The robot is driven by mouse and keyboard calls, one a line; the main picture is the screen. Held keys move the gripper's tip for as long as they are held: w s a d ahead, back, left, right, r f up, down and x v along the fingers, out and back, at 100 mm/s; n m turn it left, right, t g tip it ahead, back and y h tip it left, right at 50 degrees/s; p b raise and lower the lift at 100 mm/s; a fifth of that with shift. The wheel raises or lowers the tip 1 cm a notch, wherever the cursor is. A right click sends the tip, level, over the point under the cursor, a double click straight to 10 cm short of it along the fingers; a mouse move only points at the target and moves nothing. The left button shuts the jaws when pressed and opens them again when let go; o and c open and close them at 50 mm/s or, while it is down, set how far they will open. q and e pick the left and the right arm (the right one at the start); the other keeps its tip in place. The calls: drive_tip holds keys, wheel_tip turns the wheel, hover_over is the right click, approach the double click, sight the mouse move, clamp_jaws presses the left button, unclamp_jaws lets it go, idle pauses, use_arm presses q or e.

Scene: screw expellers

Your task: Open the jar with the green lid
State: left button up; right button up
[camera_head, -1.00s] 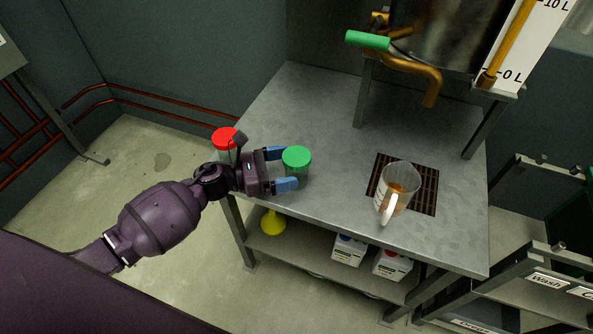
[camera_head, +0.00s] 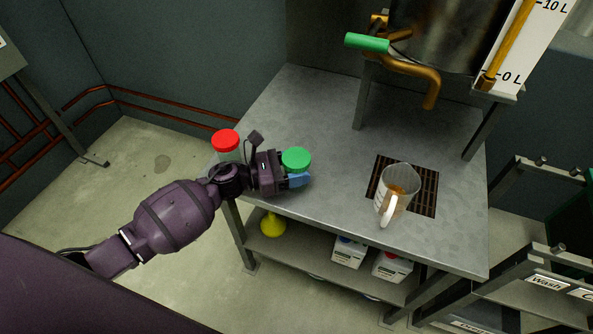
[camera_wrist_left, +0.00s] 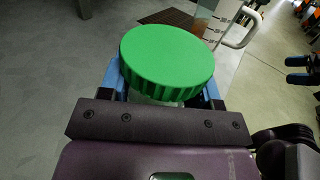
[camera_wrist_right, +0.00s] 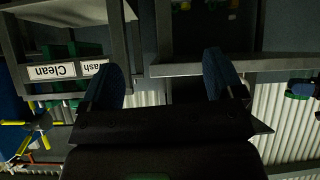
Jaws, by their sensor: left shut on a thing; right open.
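The jar's green lid (camera_head: 296,159) is on the jar, which stands upright on the metal table near its left front edge. In the left wrist view the green lid (camera_wrist_left: 168,58) fills the middle, with a little of the clear jar (camera_wrist_left: 155,99) below it. My left gripper (camera_head: 297,178) is shut on the jar below the lid, with its blue fingers (camera_wrist_left: 110,78) on either side. The fingertips are partly hidden by the lid. My right gripper (camera_wrist_right: 166,75) is open and empty, away from the jar, and does not show in the head view.
A red-lidded jar (camera_head: 226,141) stands at the table's left edge, close to my left wrist. A measuring jug (camera_head: 398,184) with brown liquid stands on the drain grate (camera_head: 424,197). A tank with a green-handled tap (camera_head: 368,41) stands behind. The middle of the table (camera_head: 340,150) is clear.

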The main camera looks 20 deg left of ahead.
use_arm(q)
drive_tip(key=shift+r, duration=0.1)
wheel_tip(320, 180, up, 20)
drive_tip(key=p, duration=0.5)
drive_tip(key=o, duration=0.4)
drive_tip(key=c, duration=0.7)
drive_tip(key=shift+c, duration=0.2)
